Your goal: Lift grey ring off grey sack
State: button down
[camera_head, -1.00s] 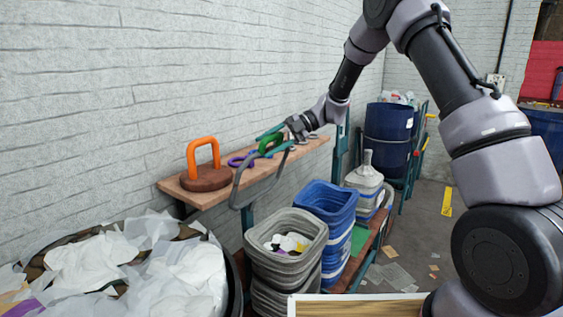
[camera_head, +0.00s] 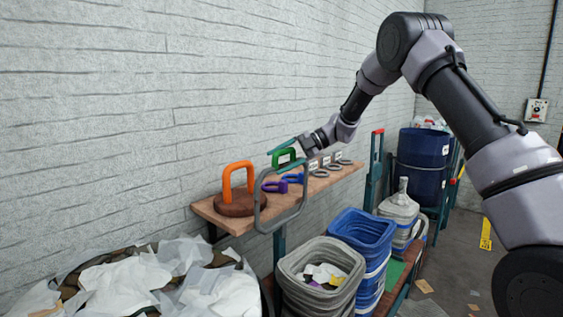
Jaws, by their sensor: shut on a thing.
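The grey ring (camera_head: 302,205) is a large rounded loop. It hangs from my gripper (camera_head: 284,153) in front of the shelf, overlapping it in the picture. My gripper's teal fingers are shut at the loop's top; the exact contact is too small to see. A bright green piece (camera_head: 284,159) shows between the fingers, and I cannot tell whether it belongs to the ring.
A wooden shelf (camera_head: 330,186) holds an orange handle on a brown disc (camera_head: 238,190), purple and blue pieces and several grey rings. A blue barrel (camera_head: 423,148) stands behind.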

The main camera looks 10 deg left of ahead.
jog(key=shift+s+a+r, duration=0.15)
jog(key=shift+a, duration=0.1)
jog(key=c, duration=0.6)
grip_release()
jog(key=shift+c, duration=0.4)
jog(key=v, duration=1)
jog(key=shift+d, duration=0.4)
jog(key=shift+r, duration=0.15)
